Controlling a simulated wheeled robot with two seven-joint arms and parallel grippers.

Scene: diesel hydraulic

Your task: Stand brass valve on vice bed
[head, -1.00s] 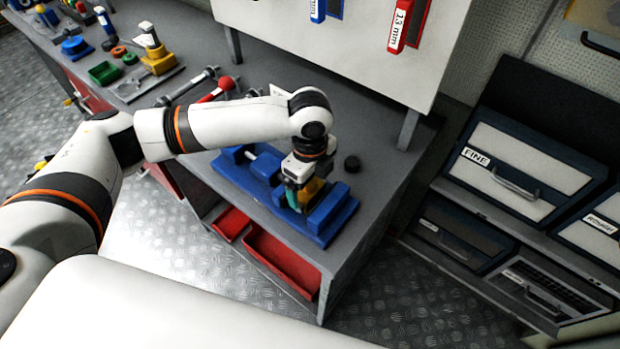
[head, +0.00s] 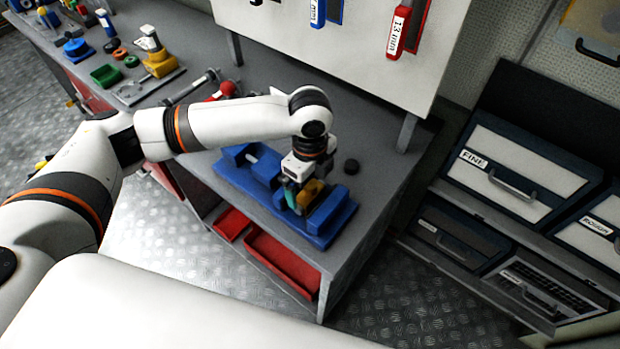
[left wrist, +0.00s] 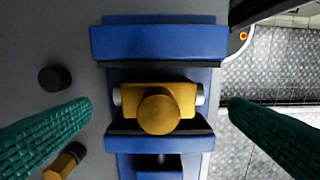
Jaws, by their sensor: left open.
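The brass valve (left wrist: 158,108) sits between the two jaws of the blue vice (left wrist: 160,44) in the left wrist view, with its round end facing the camera and pale metal stubs at both sides. It looks close to the lower jaw; whether it touches the bed is hidden. My left gripper (left wrist: 160,115) is open, its green fingers spread left and right of the valve and apart from it. In the head view my left gripper (head: 296,196) points down over the vice (head: 335,220), partly hiding the valve (head: 311,190). My right gripper is not in view.
A black round cap (head: 351,166) lies on the grey bench (head: 375,155) behind the vice. A brass hex piece (left wrist: 65,162) lies beside the vice, near the left finger. Red trays (head: 282,262) sit below the bench. Tool panel stands behind.

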